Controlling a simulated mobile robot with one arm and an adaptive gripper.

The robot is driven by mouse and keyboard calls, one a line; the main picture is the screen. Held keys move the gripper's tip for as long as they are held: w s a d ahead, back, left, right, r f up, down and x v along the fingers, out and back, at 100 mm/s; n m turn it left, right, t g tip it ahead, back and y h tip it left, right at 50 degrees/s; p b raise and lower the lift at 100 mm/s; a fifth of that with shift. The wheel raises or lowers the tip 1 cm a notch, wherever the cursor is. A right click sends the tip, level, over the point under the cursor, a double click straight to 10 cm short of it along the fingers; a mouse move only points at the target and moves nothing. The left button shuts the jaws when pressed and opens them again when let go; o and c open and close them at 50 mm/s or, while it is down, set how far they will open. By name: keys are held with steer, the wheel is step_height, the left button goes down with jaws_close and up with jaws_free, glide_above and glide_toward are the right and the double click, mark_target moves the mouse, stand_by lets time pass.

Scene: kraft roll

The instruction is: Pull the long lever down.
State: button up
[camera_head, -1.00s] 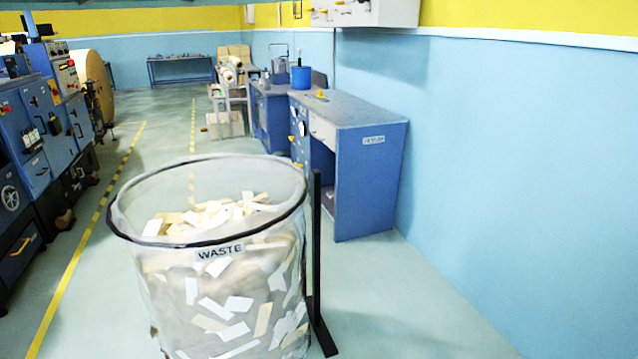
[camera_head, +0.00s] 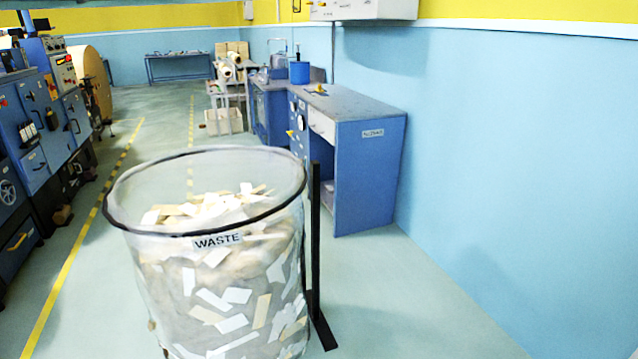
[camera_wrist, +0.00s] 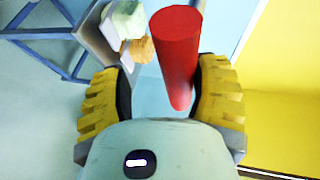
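In the wrist view a red cylindrical bar (camera_wrist: 177,55) shows between the two yellow ribbed fingers of my gripper (camera_wrist: 162,92). It looks like a lever handle, but I cannot tell whether it is the long one. My gripper is open, with a clear gap between the left finger and the bar. The bar lies nearer the right finger; I cannot tell whether they touch. What the bar is fixed to is not visible. In the head view neither the lever nor my gripper shows.
A waste bin (camera_head: 215,290) full of paper scraps stands close in front, beside a black post (camera_head: 315,240). A blue desk (camera_head: 368,180) stands against the right wall. Blue machines (camera_head: 35,130) line the left. Floor is clear at the lower right and along the yellow line.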

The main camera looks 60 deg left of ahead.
steer(key=shift+o, duration=0.3)
steer(key=shift+r, duration=0.25)
steer(key=v, duration=1.2)
steer(key=shift+f, duration=0.1)
stand_by(0.4)
